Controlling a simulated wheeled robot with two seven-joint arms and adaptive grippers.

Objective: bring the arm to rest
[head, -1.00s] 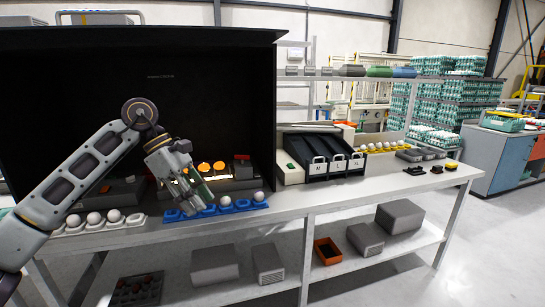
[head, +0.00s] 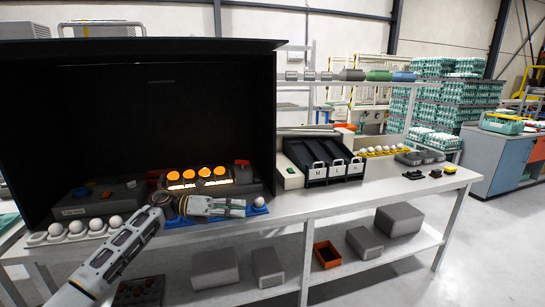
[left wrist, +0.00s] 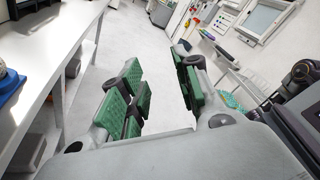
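My left arm comes in from the lower left of the head view. Its gripper (head: 240,207) is in front of the blue egg tray (head: 262,210) and hides most of it. In the left wrist view the two green-padded fingers (left wrist: 160,98) stand apart with only floor between them, so the gripper is open and empty. The table (left wrist: 50,40) runs along the left of that view, with a blue tray edge (left wrist: 10,90) at its side. My right gripper is in neither view.
A white egg tray (head: 75,238) with several eggs sits at the left of the table. A dark hood (head: 130,110) with glowing orange lights (head: 205,172) stands behind. A sloped sorter (head: 318,160) and a yellow egg tray (head: 382,152) are to the right.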

